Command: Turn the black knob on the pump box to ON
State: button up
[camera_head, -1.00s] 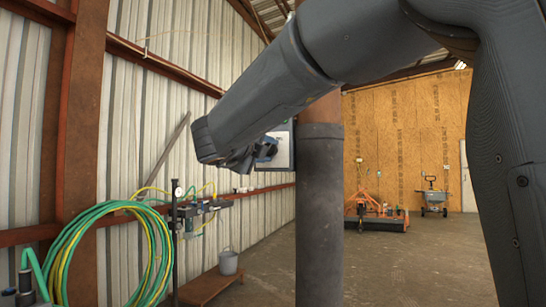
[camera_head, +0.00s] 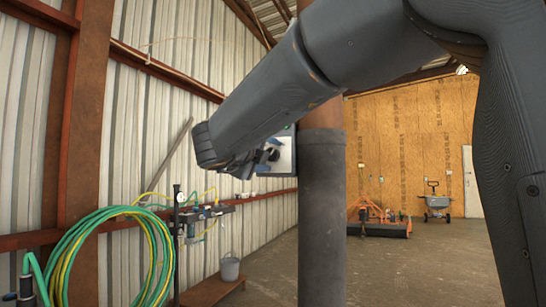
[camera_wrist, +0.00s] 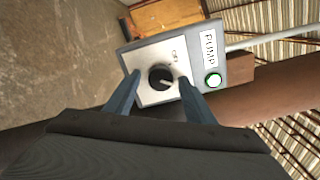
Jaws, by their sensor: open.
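The pump box (camera_wrist: 215,55) is grey with a white face plate and a "PUMP" label, mounted on a brown post. Its round black knob (camera_wrist: 160,76) sits on the white plate, with a pale mark toward its lower right. Small lettering beside the knob is hard to read.
A dark-sleeved post (camera_head: 321,215) stands right of the box. Open floor (camera_head: 395,270) lies at right, with orange machinery (camera_head: 375,220) behind.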

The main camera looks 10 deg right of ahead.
jog(key=v, duration=0.7)
jog(key=shift+s+b, duration=0.15)
jog(key=shift+b, duration=0.2)
jog(key=shift+a, duration=0.15)
